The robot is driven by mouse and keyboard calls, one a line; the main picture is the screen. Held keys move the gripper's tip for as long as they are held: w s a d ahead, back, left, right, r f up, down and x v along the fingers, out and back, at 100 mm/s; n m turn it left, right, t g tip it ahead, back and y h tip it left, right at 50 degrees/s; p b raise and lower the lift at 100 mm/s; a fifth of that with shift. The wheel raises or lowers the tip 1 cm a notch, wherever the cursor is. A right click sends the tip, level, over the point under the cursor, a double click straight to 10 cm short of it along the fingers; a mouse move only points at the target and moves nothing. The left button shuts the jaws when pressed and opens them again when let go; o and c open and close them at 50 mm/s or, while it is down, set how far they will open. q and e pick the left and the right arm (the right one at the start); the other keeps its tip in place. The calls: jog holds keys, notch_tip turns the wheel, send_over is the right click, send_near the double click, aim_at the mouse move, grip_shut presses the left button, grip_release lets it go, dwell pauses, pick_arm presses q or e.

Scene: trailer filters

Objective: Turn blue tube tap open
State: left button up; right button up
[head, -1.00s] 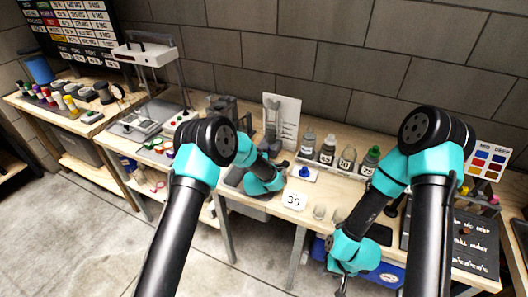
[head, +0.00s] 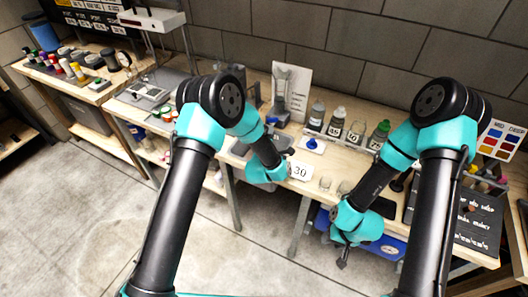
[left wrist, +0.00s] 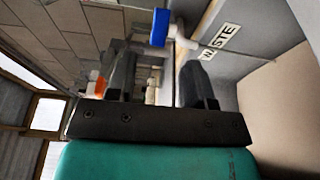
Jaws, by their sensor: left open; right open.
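A blue tap handle (left wrist: 157,28) shows at the top of the left wrist view, at the end of a short white tube. My left gripper (left wrist: 158,82) is open, with its two dark fingers apart and nothing between them. The blue handle lies beyond the fingertips, near the line of the gap. In the head view my left gripper (head: 287,153) is over the front of the bench, partly hidden by its own wrist. A small blue part (head: 271,120) shows at the grey stand behind it; I cannot tell if it is this tap. My right gripper (head: 342,262) hangs low, before the bench.
Several bottles (head: 336,121) stand along the back of the bench. A blue-topped piece (head: 313,144) and a card marked 30 (head: 299,171) sit right of my left gripper. Small glasses (head: 326,184) stand near the front edge.

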pick_arm(q)
jog(key=s+a, duration=0.1)
jog(key=s, duration=0.8)
jog(key=shift+a, duration=0.2)
jog(key=shift+c, duration=0.4)
